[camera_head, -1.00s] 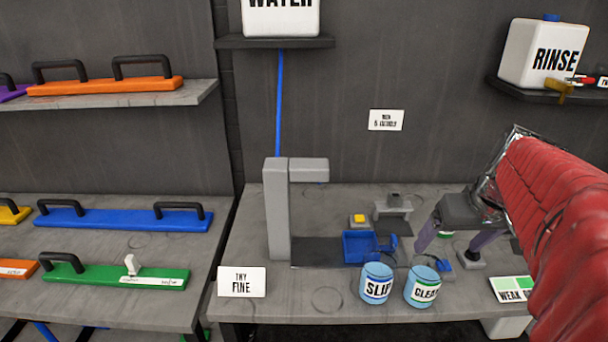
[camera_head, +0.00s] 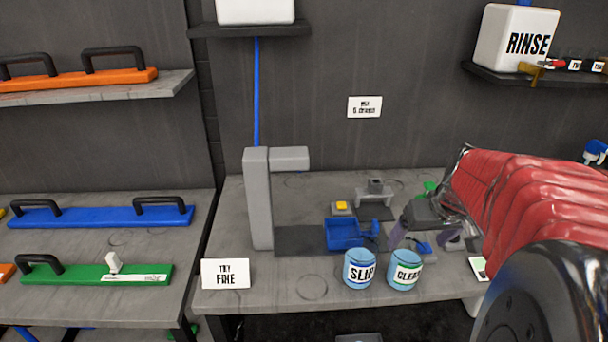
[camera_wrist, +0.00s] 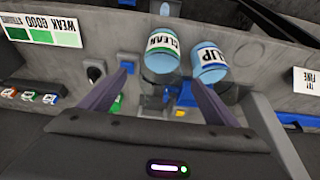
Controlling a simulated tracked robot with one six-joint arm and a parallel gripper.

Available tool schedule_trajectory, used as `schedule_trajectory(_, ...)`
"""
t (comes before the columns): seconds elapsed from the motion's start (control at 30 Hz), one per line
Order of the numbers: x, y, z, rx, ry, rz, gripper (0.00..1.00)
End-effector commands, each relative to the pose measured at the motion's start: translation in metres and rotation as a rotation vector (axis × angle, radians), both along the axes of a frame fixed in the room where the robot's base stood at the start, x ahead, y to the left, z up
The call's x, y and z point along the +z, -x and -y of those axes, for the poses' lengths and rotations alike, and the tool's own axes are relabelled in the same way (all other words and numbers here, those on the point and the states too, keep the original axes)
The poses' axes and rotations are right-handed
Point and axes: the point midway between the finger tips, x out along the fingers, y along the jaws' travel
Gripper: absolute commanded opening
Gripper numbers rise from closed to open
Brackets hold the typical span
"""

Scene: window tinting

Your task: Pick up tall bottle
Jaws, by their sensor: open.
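I see no thing that I can clearly name as the tall bottle. A blue and white item (camera_head: 595,152), perhaps a bottle top, is cut by the right edge of the head view. My gripper (camera_head: 425,240) hangs over the right part of the grey bench, fingers down, open and empty. In the wrist view its two purple-grey fingers (camera_wrist: 160,78) stand apart. The CLEAN cup (camera_wrist: 162,52) and the SLIP cup (camera_wrist: 209,62) lie beyond the fingertips there. My red-sleeved arm hides the bench's right end.
The SLIP cup (camera_head: 360,268) and CLEAN cup (camera_head: 405,270) stand near the front edge. A blue tray (camera_head: 343,234), a yellow button (camera_head: 341,206) and a grey post (camera_head: 258,200) stand left of my gripper. A RINSE tank (camera_head: 515,40) is on the shelf above.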

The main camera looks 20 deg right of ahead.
Motion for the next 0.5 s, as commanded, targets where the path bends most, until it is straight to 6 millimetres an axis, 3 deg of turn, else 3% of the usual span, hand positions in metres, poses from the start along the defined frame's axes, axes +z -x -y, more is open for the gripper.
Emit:
schedule_trajectory(0.1,-0.0086,-0.0036,0.0008,0.001,0.0,0.0,0.83)
schedule_trajectory(0.5,-0.0116,-0.005,0.0009,0.001,0.0,0.0,0.83)
